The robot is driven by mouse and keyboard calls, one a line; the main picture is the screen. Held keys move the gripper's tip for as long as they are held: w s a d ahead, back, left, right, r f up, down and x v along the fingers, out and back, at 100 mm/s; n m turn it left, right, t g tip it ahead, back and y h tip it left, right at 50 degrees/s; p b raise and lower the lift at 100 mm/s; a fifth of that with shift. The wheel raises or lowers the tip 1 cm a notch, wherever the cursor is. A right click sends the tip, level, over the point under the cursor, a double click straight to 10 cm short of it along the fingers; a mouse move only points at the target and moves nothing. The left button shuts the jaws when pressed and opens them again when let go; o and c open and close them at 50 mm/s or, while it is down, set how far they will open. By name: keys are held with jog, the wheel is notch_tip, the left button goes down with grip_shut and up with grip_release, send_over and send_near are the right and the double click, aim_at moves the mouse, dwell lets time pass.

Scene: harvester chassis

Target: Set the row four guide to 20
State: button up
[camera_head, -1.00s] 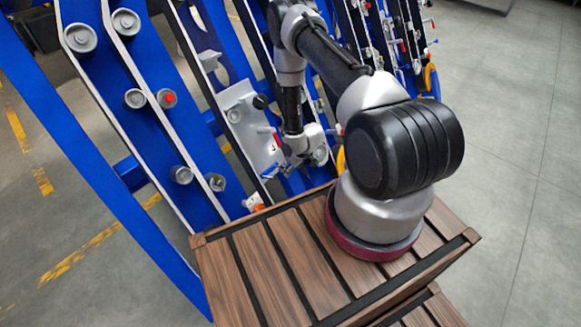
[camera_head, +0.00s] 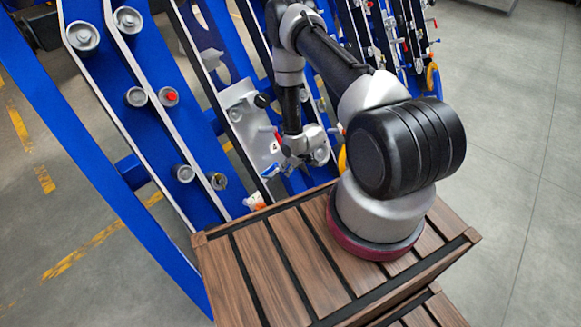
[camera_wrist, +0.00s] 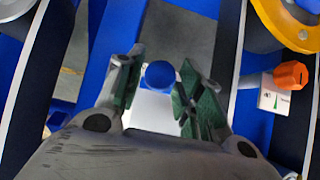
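In the wrist view, my gripper (camera_wrist: 160,84) is open, with one green-padded finger on each side. A round blue knob (camera_wrist: 160,74) shows between the fingers, and a pale strip lies just below it. I cannot tell whether the fingers touch the knob. In the head view, my gripper (camera_head: 278,171) is small and low against the blue machine, near a pale plate (camera_head: 252,128) with a small red-tipped part. No scale or number can be read, and I cannot tell for certain which part is the row four guide.
An orange knob (camera_wrist: 291,75) with a small white label sits right of the fingers. A yellow ring (camera_wrist: 290,22) is above it. Blue inclined panels with metal rollers (camera_head: 83,35) stand at the left. The grey floor (camera_head: 520,150) at the right is clear.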

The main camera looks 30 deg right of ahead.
jog(key=shift+o, duration=0.4)
jog(key=shift+r, duration=0.25)
jog(key=v, duration=1.1)
jog(key=shift+r, duration=0.25)
jog(key=shift+s, duration=0.25)
